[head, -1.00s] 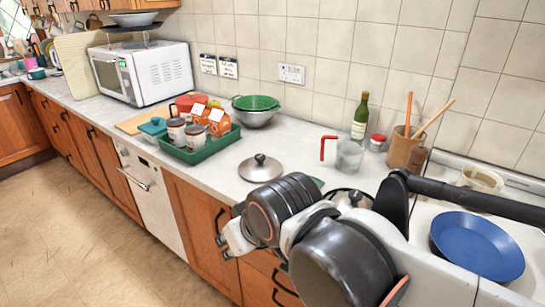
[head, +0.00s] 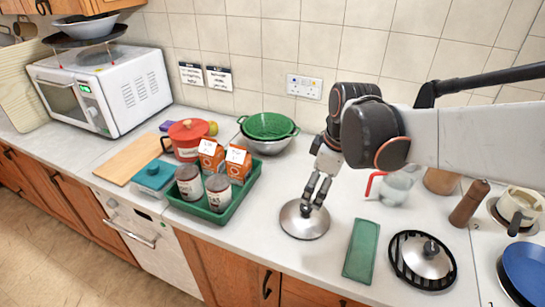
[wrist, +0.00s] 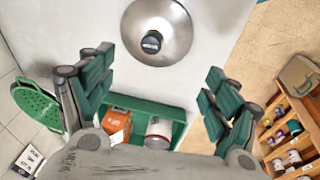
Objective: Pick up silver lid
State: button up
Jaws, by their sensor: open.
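The silver lid (head: 300,229) is a round, shiny metal disc with a dark knob, lying flat on the white counter. My gripper (head: 314,203) is right over it, pointing down, and hides its knob in the head view. In the wrist view the lid (wrist: 172,22) lies at the top middle, with its knob between the lines of the two fingers. My gripper (wrist: 155,92) is open there, its green-padded fingers wide apart with nothing between them. I cannot tell from the pictures whether a fingertip touches the lid.
A green tray (head: 222,217) with cans and orange cartons stands left of the lid. A green flat block (head: 361,250) lies to its right, beside a second silver lid (head: 424,261) in a black round holder. A green colander (head: 267,126) and a glass jug (head: 396,187) stand behind.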

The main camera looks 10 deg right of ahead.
aim_at(306, 207)
jog(key=w+n+g+p, duration=0.2)
jog(key=w+n+p, duration=0.3)
jog(key=shift+y, duration=0.3)
jog(key=f+b, duration=0.1)
jog(key=f, duration=0.2)
jog(key=f+b, duration=0.1)
jog(key=f, duration=0.4)
jog(key=shift+w+f+b, duration=0.3)
jog(key=shift+f+b, duration=0.1)
jog(key=f, duration=0.1)
jog(key=f+b, duration=0.1)
jog(key=f, duration=0.2)
jog(key=shift+s+a+f+b, duration=0.15)
jog(key=shift+s+a+b, duration=0.2)
jog(key=shift+f, duration=0.5)
jog(key=shift+s, duration=0.1)
jog(key=c, duration=1.5)
